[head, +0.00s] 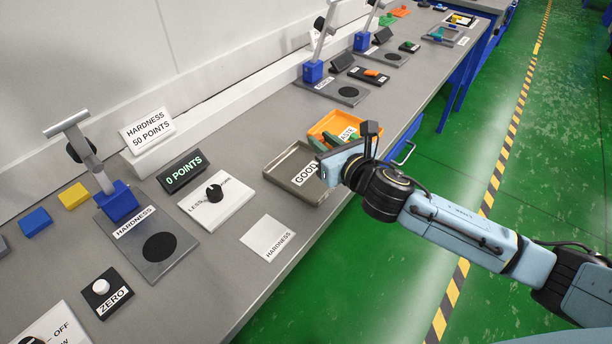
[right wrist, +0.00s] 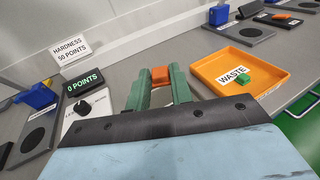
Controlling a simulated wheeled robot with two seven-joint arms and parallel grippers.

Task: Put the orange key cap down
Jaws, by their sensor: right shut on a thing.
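My right gripper (right wrist: 160,82) is shut on the orange key cap (right wrist: 160,74), which sits between the tips of its green fingers in the right wrist view. In the head view this gripper (head: 322,144) hangs over the bench by the two trays, and the cap cannot be told apart there. The grey GOOD tray (head: 272,174) shows no piece in its visible part; the gripper covers some of it. The orange WASTE tray (head: 338,115) is just beyond, and in the right wrist view it holds a green piece (right wrist: 242,80). My left gripper is not in view.
A HARDNESS tester (head: 118,200) stands at the left, with a dial (head: 214,194), a display reading 0 POINTS (head: 183,171) and a ZERO button (head: 101,287) near it. A white HARDNESS card (head: 268,238) lies near the bench's front edge. More testers stand farther back.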

